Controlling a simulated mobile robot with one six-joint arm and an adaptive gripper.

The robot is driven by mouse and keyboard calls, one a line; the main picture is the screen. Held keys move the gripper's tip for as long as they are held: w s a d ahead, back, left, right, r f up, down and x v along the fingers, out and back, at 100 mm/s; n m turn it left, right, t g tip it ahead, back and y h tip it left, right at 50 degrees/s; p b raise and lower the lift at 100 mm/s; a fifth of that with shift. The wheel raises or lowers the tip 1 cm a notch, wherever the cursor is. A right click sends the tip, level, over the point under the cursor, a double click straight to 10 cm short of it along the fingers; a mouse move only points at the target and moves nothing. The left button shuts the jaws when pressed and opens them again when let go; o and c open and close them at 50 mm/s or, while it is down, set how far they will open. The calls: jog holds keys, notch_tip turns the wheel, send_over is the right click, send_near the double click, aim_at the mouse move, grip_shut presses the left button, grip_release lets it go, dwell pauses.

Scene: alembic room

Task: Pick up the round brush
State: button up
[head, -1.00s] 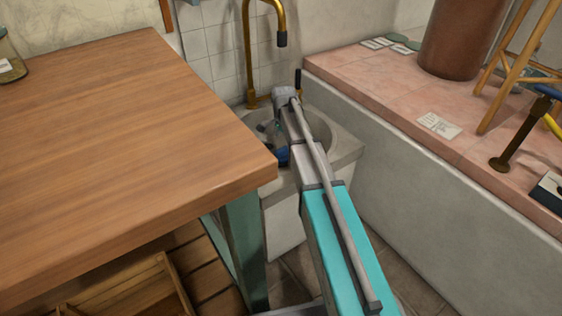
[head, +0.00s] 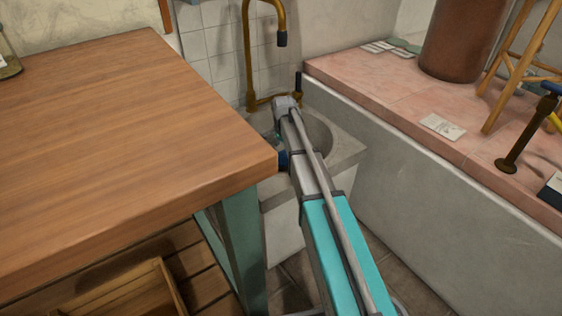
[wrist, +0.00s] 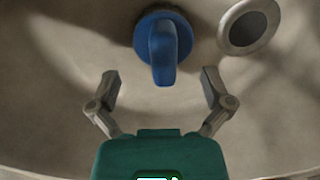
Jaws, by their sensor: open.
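The round brush (wrist: 164,42), blue with a round head and a stubby handle, lies in the pale sink basin (wrist: 70,85) in the wrist view. My gripper (wrist: 160,74) is open, one finger on each side of the handle's near end. Both fingers look apart from the brush, and the height between them cannot be told. In the head view, my arm reaches over the sink (head: 345,150), and its end hides much of the bowl. I cannot make out the brush for certain there.
The drain (wrist: 248,26) is at upper right in the wrist view. A brass tap (head: 249,60) rises behind the sink. A wooden table (head: 120,140) stands close on the left, its corner near my arm. A pink-tiled ledge (head: 400,100) runs along the right.

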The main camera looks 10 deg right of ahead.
aim_at(282, 159)
jog(key=shift+a+f+b, duration=0.15)
jog(key=shift+f+b, duration=1.1)
jog(key=shift+f, duration=0.05)
jog(key=shift+a+f+b, duration=0.1)
jog(key=shift+f+b, duration=1.1)
jog(key=shift+f, duration=0.05)
jog(key=c, duration=1)
jog(key=shift+r, duration=0.1)
notch_tip(282, 159, up, 10)
jog(key=p, duration=1)
